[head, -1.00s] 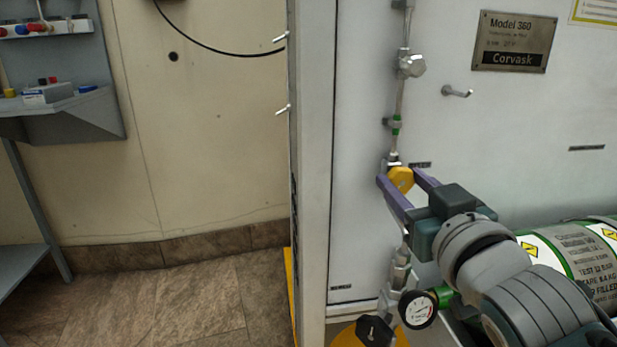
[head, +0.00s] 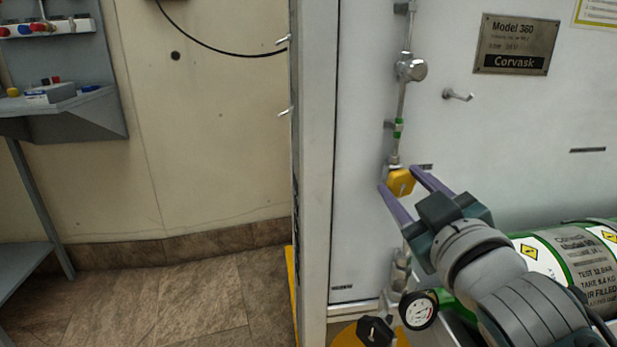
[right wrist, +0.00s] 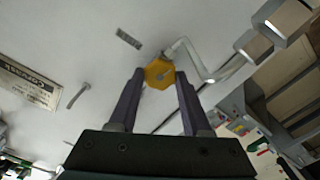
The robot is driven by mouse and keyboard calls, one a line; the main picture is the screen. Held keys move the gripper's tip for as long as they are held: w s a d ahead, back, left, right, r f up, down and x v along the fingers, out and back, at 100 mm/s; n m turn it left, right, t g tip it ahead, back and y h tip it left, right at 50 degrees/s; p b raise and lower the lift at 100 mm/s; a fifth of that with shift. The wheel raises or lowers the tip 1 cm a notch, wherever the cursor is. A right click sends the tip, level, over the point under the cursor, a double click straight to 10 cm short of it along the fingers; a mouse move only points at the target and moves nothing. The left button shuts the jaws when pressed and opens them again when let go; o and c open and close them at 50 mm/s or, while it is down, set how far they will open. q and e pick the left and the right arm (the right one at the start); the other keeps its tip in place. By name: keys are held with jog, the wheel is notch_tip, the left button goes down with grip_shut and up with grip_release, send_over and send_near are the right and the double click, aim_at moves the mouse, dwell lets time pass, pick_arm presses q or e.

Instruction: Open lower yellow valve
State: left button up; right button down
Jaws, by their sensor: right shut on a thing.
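The lower yellow valve (head: 401,182) is an octagonal yellow knob on a thin metal pipe on the white panel. It also shows in the right wrist view (right wrist: 159,73). My right gripper (head: 399,178) reaches it from the lower right, with its two purple fingers on either side of the knob. In the right wrist view the fingertips (right wrist: 158,76) sit at the knob's two sides, and the gripper is shut on it. My left gripper is not in view.
A pressure gauge (head: 419,310) and a black knob (head: 375,331) sit below the valve. A green and white cylinder (head: 566,262) lies at the right, close under my right arm. A metal hook (head: 457,95) sticks out of the panel. A grey shelf (head: 70,110) stands at far left.

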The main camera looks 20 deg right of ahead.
jog(key=shift+n, duration=1.2)
jog(key=shift+c, duration=1.8)
grip_release()
